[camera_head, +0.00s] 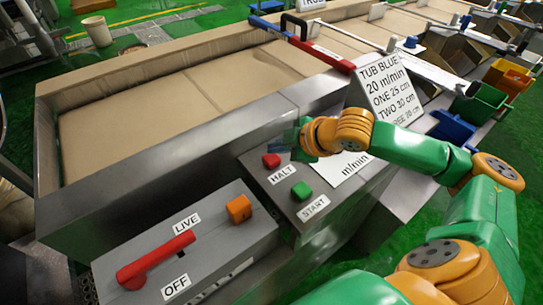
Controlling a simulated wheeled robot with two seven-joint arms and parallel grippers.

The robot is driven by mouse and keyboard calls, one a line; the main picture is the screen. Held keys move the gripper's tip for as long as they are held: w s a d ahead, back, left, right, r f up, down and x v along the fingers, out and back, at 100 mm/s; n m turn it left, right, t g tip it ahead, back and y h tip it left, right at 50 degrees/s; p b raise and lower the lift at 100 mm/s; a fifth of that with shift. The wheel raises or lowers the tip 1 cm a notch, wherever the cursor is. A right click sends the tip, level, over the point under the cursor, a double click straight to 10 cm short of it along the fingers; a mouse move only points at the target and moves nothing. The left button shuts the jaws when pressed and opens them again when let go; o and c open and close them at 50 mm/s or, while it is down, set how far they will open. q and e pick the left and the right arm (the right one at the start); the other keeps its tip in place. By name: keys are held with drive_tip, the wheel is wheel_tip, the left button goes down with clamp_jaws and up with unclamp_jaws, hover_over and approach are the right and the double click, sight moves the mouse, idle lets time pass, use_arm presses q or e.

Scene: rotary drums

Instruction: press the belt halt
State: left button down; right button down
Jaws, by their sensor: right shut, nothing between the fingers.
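The red halt button (271,160) sits on a grey control box (254,166), just above its HALT label (282,175). The green start button (301,190) is to its lower right, above a START label. My right gripper (284,142) is shut and empty, just above and to the right of the red button in the picture. Its fingers are small and blurred, and I cannot tell whether they touch the button. My left gripper is not in view.
A nearer grey box carries a red lever (156,260) between LIVE and OFF labels, and an orange knob (238,209). The long tan belt (180,115) runs behind a metal wall. A white sign (393,91) stands beyond my right wrist. Green and blue bins are at right.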

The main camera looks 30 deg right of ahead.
sight(276, 159)
drive_tip(key=shift+f, duration=0.1)
idle(0.5)
drive_tip(key=shift+f, duration=0.3)
drive_tip(key=shift+f, duration=0.55)
idle(0.6)
drive_tip(key=shift+r+p, duration=0.95)
drive_tip(key=shift+p, duration=0.05)
wheel_tip(276, 159, up, 5)
drive_tip(key=p, duration=0.6)
drive_tip(key=shift+r, duration=0.1)
